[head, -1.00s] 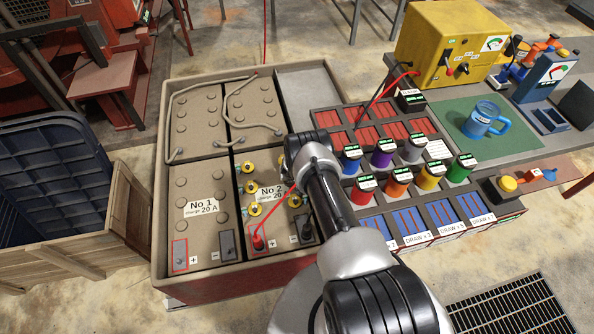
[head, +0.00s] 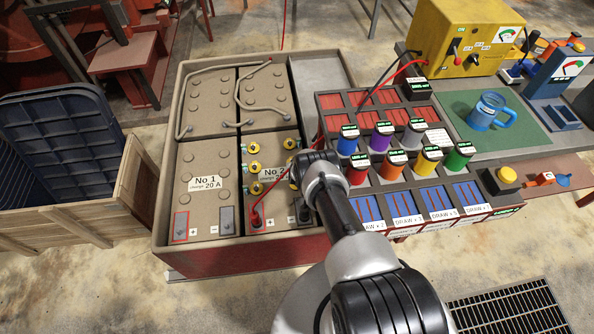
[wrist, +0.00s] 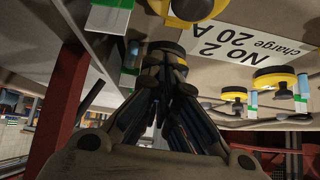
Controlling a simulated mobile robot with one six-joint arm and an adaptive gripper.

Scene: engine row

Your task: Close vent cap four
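The No 2 battery (head: 275,218) carries yellow vent caps in two columns. Its left column shows a top cap (head: 253,148), a middle cap (head: 254,168) and a lower cap (head: 256,188); another cap (head: 290,143) is at top right. Caps under my arm are partly hidden in the head view. In the wrist view my gripper (wrist: 165,66) has its fingers drawn together at a yellow vent cap (wrist: 165,47) and appears shut on it. Another cap (wrist: 275,78) is beside the upside-down No 2 label (wrist: 265,45). I cannot read which number the held cap has.
A red cable clip (head: 256,218) and a dark terminal (head: 303,212) stand at the battery's front. The No 1 battery (head: 208,200) is to the left. Coloured spools (head: 396,165) and a blue mug (head: 488,112) are to the right. A wooden crate (head: 140,190) stands left.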

